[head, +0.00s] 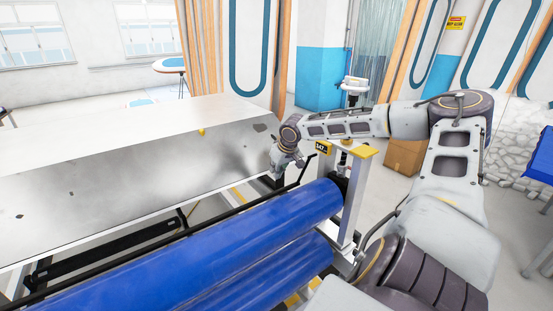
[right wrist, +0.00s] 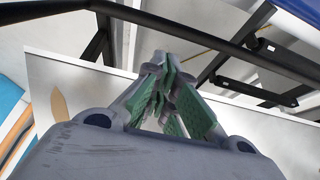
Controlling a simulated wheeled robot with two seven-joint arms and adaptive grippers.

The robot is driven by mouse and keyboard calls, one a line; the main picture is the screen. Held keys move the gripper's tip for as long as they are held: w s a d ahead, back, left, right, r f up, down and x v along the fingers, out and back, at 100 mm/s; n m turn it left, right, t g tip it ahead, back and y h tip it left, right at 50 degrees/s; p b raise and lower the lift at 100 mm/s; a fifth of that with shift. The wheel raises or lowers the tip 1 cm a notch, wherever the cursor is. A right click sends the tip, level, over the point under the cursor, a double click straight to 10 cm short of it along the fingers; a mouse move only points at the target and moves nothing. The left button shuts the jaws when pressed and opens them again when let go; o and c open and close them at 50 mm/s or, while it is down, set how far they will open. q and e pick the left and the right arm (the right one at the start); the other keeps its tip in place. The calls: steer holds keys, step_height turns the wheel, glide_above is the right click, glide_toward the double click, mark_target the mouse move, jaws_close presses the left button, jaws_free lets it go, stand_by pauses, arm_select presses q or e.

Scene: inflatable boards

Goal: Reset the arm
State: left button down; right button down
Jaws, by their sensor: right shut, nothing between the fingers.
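My right arm (head: 345,122) reaches in from the right of the head view, bent at the elbow. Its gripper (head: 277,172) hangs at the right end of the long table (head: 110,160), beyond the blue rolls. In the right wrist view the gripper (right wrist: 162,65) shows grey fingers with green pads, drawn together with nothing held between them. I cannot tell whether it touches the table edge. My left gripper and left arm are not in view.
Large blue rolls (head: 200,262) lie on a frame in front of the table. A white post (head: 353,195) with a yellow top stands right of the gripper. A small yellow object (head: 201,132) sits on the table. A cardboard box (head: 404,157) stands behind my arm.

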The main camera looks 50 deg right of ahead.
steer(key=shift+s+r, duration=0.1)
steer(key=shift+r, duration=0.1)
stand_by(0.6)
